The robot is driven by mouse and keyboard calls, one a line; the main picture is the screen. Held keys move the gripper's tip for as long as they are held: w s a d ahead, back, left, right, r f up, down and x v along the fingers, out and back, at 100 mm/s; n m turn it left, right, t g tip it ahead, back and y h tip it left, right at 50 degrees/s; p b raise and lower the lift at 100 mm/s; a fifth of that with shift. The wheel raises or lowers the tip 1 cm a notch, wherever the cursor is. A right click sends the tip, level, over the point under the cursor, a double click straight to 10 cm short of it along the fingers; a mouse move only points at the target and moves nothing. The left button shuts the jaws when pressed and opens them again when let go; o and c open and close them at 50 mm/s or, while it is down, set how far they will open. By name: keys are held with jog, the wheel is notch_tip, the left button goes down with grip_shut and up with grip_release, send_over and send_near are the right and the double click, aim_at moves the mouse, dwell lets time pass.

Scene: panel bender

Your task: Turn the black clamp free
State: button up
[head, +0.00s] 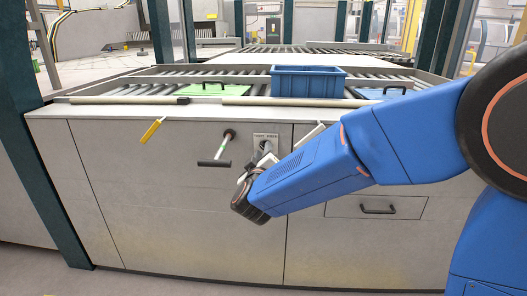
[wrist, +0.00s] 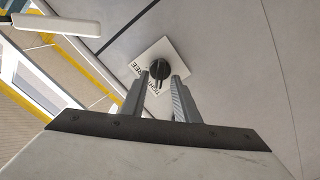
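The black clamp (wrist: 159,69) is a small dark knob on a square white label plate (wrist: 172,50) with black lettering, part of which reads FREE. The plate also shows in the head view (head: 266,138), on the grey front panel. There the clamp is mostly hidden by my gripper (head: 262,160). In the wrist view my gripper (wrist: 160,76) points at the panel, its two grey fingers apart. The clamp shows in the gap between the fingertips. I cannot tell whether the fingers touch it.
Left of the clamp a black T-shaped handle (head: 215,162) sticks out of the panel, with a yellow-handled lever (head: 153,130) farther left. A drawer (head: 350,206) is at lower right. A blue crate (head: 308,82) and a green piece (head: 205,89) are on the roller bed above.

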jog(key=shift+w, duration=0.8)
grip_shut()
jog(key=shift+m, duration=0.3)
jog(key=shift+d+m, duration=0.2)
jog(key=shift+m, duration=4.1)
jog(key=shift+d+m, duration=0.2)
jog(key=shift+m, duration=4.1)
